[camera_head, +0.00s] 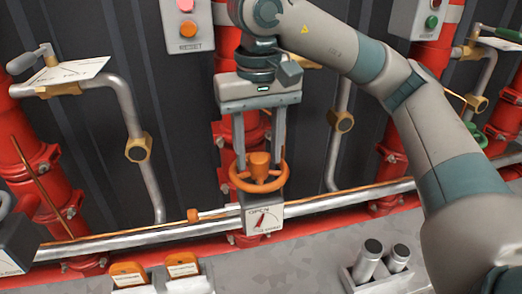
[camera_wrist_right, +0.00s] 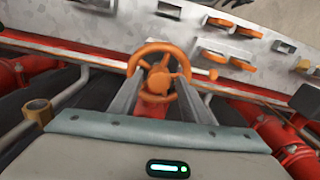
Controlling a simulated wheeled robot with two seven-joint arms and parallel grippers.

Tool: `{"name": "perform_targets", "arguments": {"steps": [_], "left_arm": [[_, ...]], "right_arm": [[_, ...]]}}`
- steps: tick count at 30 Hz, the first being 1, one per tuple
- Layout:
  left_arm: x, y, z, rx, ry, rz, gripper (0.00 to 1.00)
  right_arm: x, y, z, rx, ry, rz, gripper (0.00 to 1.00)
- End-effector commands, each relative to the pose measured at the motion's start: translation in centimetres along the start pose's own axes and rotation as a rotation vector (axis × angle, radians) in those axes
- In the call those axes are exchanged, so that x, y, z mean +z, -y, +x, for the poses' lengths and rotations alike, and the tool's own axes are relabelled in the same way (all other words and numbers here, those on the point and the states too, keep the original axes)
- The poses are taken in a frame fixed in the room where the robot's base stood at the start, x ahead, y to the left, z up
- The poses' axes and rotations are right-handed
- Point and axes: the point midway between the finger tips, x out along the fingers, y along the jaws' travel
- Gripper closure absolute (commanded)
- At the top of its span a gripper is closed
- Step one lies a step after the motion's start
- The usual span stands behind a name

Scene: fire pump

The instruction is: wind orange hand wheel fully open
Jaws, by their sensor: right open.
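The orange hand wheel (camera_head: 258,183) sits on the red pipe in the middle, with an orange hub in its centre. It also shows in the right wrist view (camera_wrist_right: 137,58). My right gripper (camera_head: 259,155) is open and comes down from above, its two long fingers spread to either side of the hub. In the right wrist view the gripper (camera_wrist_right: 160,85) has its fingertips at the left and right sides of the rim; I cannot tell whether they touch it. A white dial plate (camera_head: 262,219) with a red needle is just below the wheel. My left gripper is not in view.
A grey horizontal pipe (camera_head: 130,241) runs behind the dial. Orange pieces (camera_head: 128,268) in holders and metal cylinders (camera_head: 368,262) stand along the bottom. A lever valve (camera_head: 60,72) is at the upper left. A control box (camera_head: 186,28) with buttons hangs above.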

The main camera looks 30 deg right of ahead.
Motion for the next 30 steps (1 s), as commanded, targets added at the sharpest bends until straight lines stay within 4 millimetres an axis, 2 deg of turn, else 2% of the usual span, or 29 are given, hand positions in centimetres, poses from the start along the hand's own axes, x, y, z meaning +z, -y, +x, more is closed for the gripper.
{"name": "perform_targets", "arguments": {"steps": [8, 24, 30], "left_arm": [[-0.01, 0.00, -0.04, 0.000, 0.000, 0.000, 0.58], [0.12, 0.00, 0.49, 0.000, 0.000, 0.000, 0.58], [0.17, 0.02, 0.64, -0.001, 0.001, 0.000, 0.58]], "right_arm": [[-0.23, 0.07, -0.16, -0.003, 0.003, 0.041, 0.57], [-0.33, 0.18, -0.09, -0.001, 0.004, 0.587, 0.57], [-0.36, 0.21, -0.09, -0.001, 0.005, 0.702, 0.57]]}}
